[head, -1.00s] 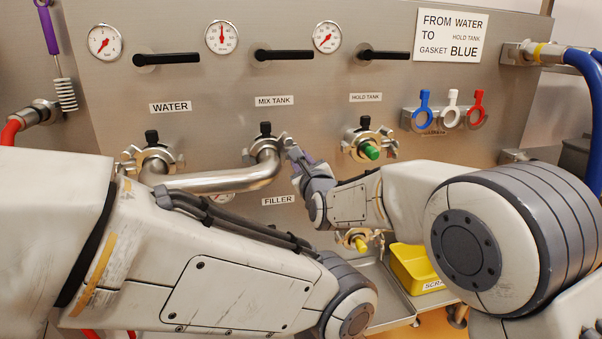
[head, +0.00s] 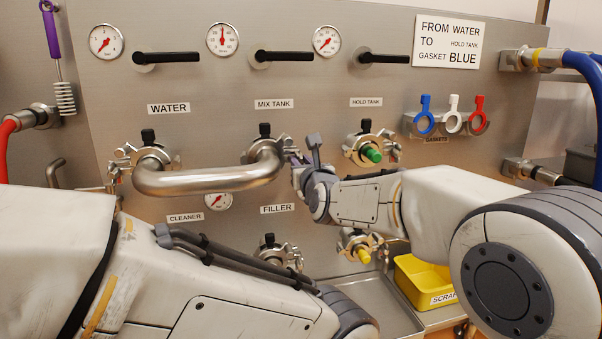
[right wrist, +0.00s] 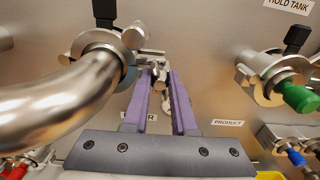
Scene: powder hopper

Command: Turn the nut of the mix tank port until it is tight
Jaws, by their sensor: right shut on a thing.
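The mix tank port (head: 265,152) is joined by a bent steel pipe (head: 208,182) to the water port (head: 150,160). The pipe also shows in the right wrist view (right wrist: 50,98). The nut (right wrist: 158,72) sits at the right side of the port's clamp, between the purple fingertips of my right gripper (right wrist: 160,88). In the head view my right gripper (head: 298,160) is just right of the mix tank port, shut on the nut. The nut's tightness cannot be seen. My left gripper is out of view; only the left arm shows, low in the picture.
The hold tank port (head: 368,150) with a green plug stands close right of my right gripper. The filler port (head: 275,252) and a yellow-plugged port (head: 358,246) are below. Gaskets (head: 452,118) hang at right. A yellow scrap bin (head: 422,278) is at lower right.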

